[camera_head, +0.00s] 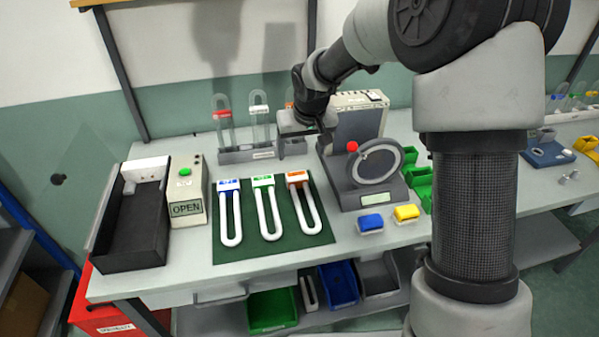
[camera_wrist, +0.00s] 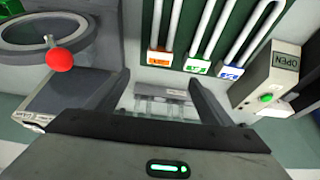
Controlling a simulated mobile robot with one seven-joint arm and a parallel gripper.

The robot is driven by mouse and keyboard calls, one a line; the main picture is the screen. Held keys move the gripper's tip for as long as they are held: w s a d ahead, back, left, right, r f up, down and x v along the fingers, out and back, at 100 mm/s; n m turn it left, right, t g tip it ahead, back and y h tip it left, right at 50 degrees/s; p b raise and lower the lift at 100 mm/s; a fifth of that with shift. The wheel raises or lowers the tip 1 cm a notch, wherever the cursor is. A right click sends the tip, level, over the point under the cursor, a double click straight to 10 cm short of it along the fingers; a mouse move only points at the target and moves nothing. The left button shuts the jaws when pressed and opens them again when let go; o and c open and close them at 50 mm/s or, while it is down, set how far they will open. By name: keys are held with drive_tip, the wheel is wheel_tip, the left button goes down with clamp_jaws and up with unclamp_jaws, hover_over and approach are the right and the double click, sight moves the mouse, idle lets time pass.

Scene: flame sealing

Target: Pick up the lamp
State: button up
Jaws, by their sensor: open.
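Three white U-shaped lamps with coloured ends lie side by side on a dark green mat (camera_head: 312,236): a blue-ended lamp (camera_head: 231,215), a green-ended lamp (camera_head: 266,208) and an orange-ended lamp (camera_head: 303,203). In the wrist view their labelled ends show at the top: orange (camera_wrist: 160,57), green (camera_wrist: 197,67) and blue (camera_wrist: 229,73). My gripper (camera_head: 299,133) is open and empty, above the right end of a grey rack (camera_head: 235,157) behind the mat. In the wrist view the rack (camera_wrist: 160,104) shows between the spread fingers (camera_wrist: 160,93).
The rack holds clear tubes (camera_head: 222,122); the right one is partly hidden by my gripper. A machine with a handwheel and red knob (camera_head: 352,147) stands right of my gripper. A box reading OPEN (camera_head: 187,209) and a black tray (camera_head: 127,255) stand left. Blue (camera_head: 370,223) and yellow (camera_head: 406,213) blocks lie front right.

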hover_over(297, 175)
drive_tip(key=s, duration=0.3)
drive_tip(key=f, duration=1)
drive_tip(key=shift+w+d+f+p, duration=0.1)
drive_tip(key=shift+w+f+p, duration=0.1)
drive_tip(key=shift+p, duration=0.15)
drive_tip(key=shift+w+d+p+x, duration=0.15)
drive_tip(key=shift+p+x, duration=0.1)
drive_tip(key=shift+x, duration=1.25)
drive_tip(key=shift+w+d+p+x, duration=0.1)
drive_tip(key=shift+p+x, duration=0.1)
drive_tip(key=shift+x, duration=1.35)
drive_tip(key=shift+a, duration=0.1)
drive_tip(key=shift+s+r, duration=0.1)
drive_tip(key=c, duration=1.2)
